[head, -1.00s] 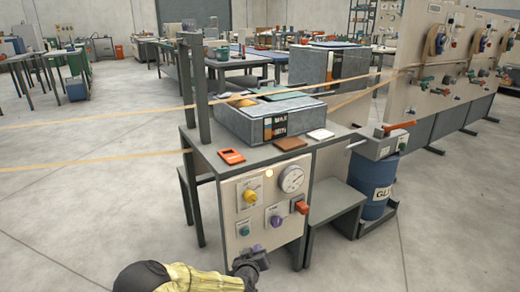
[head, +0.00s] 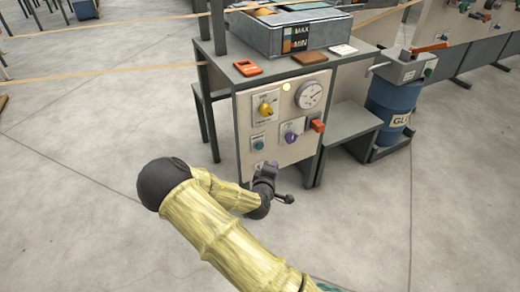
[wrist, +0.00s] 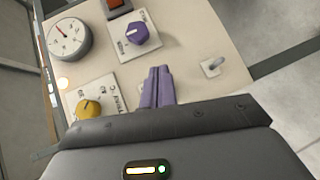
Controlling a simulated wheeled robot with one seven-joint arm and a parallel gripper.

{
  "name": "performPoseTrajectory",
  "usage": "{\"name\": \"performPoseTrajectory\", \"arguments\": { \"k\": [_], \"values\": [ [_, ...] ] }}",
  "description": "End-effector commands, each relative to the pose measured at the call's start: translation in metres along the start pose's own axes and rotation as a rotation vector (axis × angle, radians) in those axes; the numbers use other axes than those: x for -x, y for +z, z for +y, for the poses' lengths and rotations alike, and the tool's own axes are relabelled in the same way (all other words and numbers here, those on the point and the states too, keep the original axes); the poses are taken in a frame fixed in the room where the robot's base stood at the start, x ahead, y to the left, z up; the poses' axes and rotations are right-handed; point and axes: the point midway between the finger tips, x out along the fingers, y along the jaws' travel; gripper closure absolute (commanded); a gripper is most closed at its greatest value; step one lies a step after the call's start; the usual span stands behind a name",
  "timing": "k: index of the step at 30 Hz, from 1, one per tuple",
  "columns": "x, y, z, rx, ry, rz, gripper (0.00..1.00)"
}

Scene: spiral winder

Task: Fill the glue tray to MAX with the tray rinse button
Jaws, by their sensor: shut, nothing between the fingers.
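The control panel below has a teal button (head: 258,142), a yellow knob (head: 265,109) and a purple knob (head: 290,136). Their labels are too small to read surely, so I cannot tell which is tray rinse. My gripper (wrist: 158,84) is shut and empty, its purple fingers pointing at the panel. They hide part of it; contact cannot be told.
The panel also has a round gauge (head: 310,95), an orange switch (head: 317,125), a lit lamp (head: 286,87) and a small lever (wrist: 213,66). A blue glue barrel (head: 392,104) stands right of a low grey step (head: 350,122). The floor in front is clear.

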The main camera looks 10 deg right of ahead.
Motion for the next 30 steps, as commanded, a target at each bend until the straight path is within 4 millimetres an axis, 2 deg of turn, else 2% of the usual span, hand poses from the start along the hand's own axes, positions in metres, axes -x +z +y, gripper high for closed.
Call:
{"name": "performPoseTrajectory", "arguments": {
  "k": [9,15,30],
  "values": [
    [0.007,0.007,-0.004,0.421,0.018,-0.009,1.00],
    [0.010,0.010,-0.003,0.609,0.025,-0.015,1.00],
    [0.010,0.009,-0.003,0.647,0.027,-0.016,1.00]
  ]
}}
